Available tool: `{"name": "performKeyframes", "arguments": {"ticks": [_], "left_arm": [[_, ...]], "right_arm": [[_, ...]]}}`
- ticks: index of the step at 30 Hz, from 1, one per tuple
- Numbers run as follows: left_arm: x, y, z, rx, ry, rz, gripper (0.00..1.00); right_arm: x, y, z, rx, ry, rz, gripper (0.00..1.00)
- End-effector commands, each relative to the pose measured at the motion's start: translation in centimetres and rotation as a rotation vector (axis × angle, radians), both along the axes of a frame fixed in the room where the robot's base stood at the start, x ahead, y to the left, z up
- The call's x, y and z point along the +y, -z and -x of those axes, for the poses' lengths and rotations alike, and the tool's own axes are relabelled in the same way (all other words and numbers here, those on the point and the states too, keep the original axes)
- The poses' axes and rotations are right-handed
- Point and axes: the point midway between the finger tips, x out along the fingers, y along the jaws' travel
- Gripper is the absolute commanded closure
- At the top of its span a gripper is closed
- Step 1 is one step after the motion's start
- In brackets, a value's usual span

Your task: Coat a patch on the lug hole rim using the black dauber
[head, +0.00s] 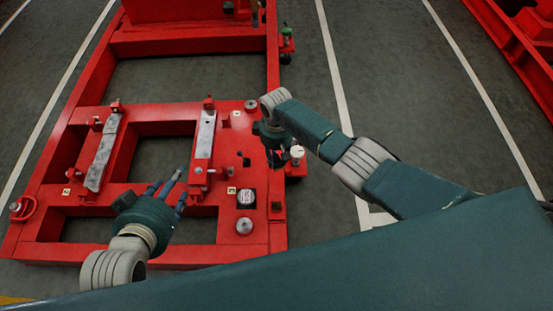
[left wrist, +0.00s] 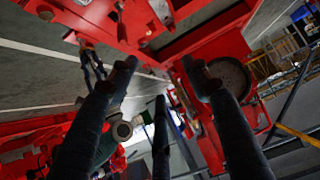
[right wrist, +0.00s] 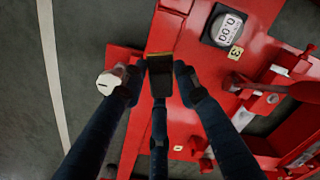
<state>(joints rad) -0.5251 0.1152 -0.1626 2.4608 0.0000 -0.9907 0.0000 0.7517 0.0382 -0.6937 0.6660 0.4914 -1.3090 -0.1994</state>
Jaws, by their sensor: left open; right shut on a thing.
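My right gripper (head: 277,150) is at the right edge of the red frame. In the right wrist view its fingers (right wrist: 160,88) are shut on a dark block with a yellowish far edge, which looks like the black dauber (right wrist: 160,76). The dauber cannot be made out in the head view. My left gripper (head: 172,188) is open and empty over the frame's lower middle. Its spread fingers also show in the left wrist view (left wrist: 160,85). A red ring-shaped lug (head: 22,208) is at the frame's left edge; I cannot tell whether it is the task's lug.
A white-capped item (head: 297,152) stands beside the right gripper; it also shows in the right wrist view (right wrist: 110,80). A round gauge (head: 246,197) and grey rails (head: 203,140) sit on the red frame (head: 165,112). A green-topped item (head: 287,32) is farther back.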

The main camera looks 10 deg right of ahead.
Motion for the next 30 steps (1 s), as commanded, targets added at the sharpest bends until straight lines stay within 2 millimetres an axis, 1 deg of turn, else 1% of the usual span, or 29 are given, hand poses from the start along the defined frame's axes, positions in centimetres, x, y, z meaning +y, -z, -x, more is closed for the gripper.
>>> {"name": "performKeyframes", "arguments": {"ticks": [15, 30], "left_arm": [[-1.4, -4.0, -3.1, -0.210, 0.015, 0.049, 0.52], [-2.4, -8.4, -5.1, -0.413, 0.028, 0.097, 0.52]], "right_arm": [[-0.1, 0.1, -0.7, 0.000, 0.000, 0.000, 0.91], [-0.2, 0.0, -1.4, 0.000, 0.000, -0.001, 0.91]]}}
